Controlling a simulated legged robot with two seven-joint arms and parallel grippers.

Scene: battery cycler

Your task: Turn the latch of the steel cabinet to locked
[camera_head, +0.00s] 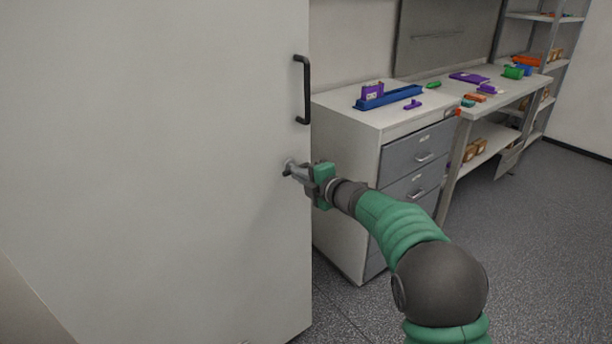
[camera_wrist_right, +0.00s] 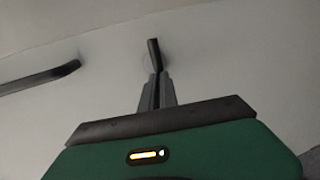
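The steel cabinet (camera_head: 150,150) fills the left of the head view with its pale grey, closed-looking door. Its latch (camera_wrist_right: 153,54) is a short dark lever on a round base, near the door's right edge and below the black door handle (camera_head: 304,90). My right gripper (camera_head: 293,170) is at the latch. In the wrist view the right fingers (camera_wrist_right: 157,82) are drawn together with the lever's near end between their tips. The fingers partly hide the latch in the head view. My left gripper is not in view.
The black handle also shows at left in the wrist view (camera_wrist_right: 40,78). A drawer unit (camera_head: 345,190) stands right of the cabinet, with a workbench (camera_head: 520,88) and shelving (camera_head: 555,60) beyond. Purple, blue and orange parts lie on top. The grey floor (camera_head: 540,260) at right is clear.

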